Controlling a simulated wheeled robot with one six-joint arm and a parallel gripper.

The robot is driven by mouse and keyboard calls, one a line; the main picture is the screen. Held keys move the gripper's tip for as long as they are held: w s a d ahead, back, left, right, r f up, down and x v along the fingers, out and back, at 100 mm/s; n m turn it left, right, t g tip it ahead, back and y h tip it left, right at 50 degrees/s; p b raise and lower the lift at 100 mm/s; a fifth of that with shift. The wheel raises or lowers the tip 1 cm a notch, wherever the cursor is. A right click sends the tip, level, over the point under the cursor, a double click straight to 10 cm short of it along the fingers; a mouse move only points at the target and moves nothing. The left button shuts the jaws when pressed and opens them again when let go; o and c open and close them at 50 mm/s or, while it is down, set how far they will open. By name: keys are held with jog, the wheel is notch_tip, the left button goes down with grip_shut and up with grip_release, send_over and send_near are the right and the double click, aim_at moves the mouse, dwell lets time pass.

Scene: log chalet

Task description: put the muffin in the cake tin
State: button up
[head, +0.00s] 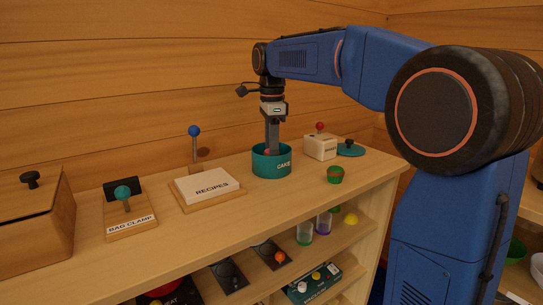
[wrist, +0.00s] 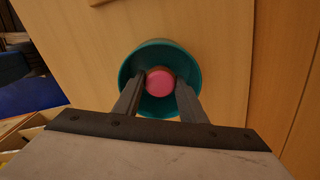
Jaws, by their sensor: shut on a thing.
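The teal cake tin (head: 271,168), marked CAKE, stands open on the shelf top; in the wrist view its round rim (wrist: 192,58) surrounds my fingertips. My gripper (head: 271,149) points straight down with its fingers at the tin's mouth. It is shut on the pink-topped muffin (wrist: 161,80), which shows between the two fingers against the tin's inside. In the head view the tin wall and fingers hide most of the muffin. I cannot tell whether it touches the tin floor.
A teal lid with a dark knob (head: 351,150) and a white box with a red-knobbed lever (head: 320,147) stand right of the tin. The RECIPES block (head: 207,186) and bag clamp (head: 130,222) are left. The log wall is behind.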

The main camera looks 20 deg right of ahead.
jog(key=shift+f, duration=0.95)
jog(key=shift+f, duration=0.1)
jog(key=o, duration=0.8)
notch_tip(320, 180, up, 12)
jog(key=shift+r, duration=0.15)
